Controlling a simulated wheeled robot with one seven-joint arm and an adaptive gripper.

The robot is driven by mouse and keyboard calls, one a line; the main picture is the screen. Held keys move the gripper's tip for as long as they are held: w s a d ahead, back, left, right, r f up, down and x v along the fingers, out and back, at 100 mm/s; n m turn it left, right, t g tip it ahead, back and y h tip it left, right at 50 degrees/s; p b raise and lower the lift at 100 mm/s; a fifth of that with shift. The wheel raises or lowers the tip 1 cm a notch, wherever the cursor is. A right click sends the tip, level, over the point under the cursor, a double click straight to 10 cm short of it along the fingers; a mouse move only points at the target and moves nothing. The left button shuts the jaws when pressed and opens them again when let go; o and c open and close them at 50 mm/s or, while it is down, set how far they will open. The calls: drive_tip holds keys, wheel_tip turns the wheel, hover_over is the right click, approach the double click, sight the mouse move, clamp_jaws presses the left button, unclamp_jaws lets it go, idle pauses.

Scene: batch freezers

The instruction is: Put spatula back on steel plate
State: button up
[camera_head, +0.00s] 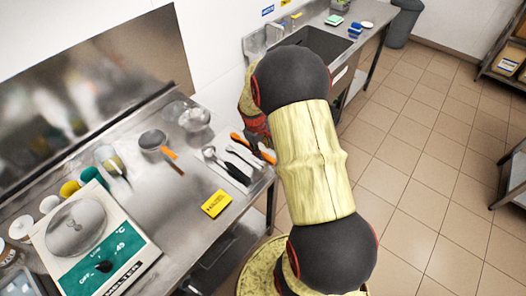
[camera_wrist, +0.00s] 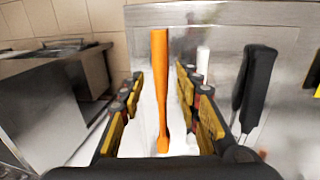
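An orange spatula (camera_wrist: 160,85) stands out between my gripper's fingers in the wrist view, its narrow part low in the picture over a white surface. My gripper (camera_wrist: 163,112) is open, with gaps on both sides of the spatula. In the head view my arm hides most of my gripper; orange pieces (camera_head: 267,156) show beside it at the table's right edge. The steel surface (camera_head: 185,190) is a shiny worktop.
A black-handled utensil (camera_wrist: 255,85) is close right of my gripper. Several utensils lie on a pale mat (camera_head: 215,146). The tiled floor (camera_head: 430,200) is open.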

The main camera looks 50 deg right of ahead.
drive_tip(key=a+r+t, duration=0.1)
drive_tip(key=a+r, duration=0.4)
drive_tip(key=r, duration=0.3)
drive_tip(key=a+r+p, duration=0.1)
drive_tip(key=a+r, duration=0.3)
drive_tip(key=r, duration=0.4)
drive_tip(key=a+r+t, duration=0.1)
drive_tip(key=a+r, duration=0.4)
drive_tip(key=r, duration=0.2)
drive_tip(key=s+a+r+t+y, duration=0.1)
drive_tip(key=s+a+r, duration=0.3)
drive_tip(key=s+a, duration=0.3)
drive_tip(key=s+a+r+m+t+y, duration=0.1)
drive_tip(key=s+a+r+t, duration=0.1)
drive_tip(key=s+a+r, duration=0.3)
drive_tip(key=s+a, duration=0.2)
drive_tip(key=a, duration=0.2)
drive_tip(key=shift+s+a+r, duration=0.25)
drive_tip(key=shift+s+a, duration=0.05)
drive_tip(key=shift+s, duration=0.05)
wheel_tip(320, 180, down, 5)
drive_tip(key=b, duration=0.5)
drive_tip(key=shift+f, duration=0.2)
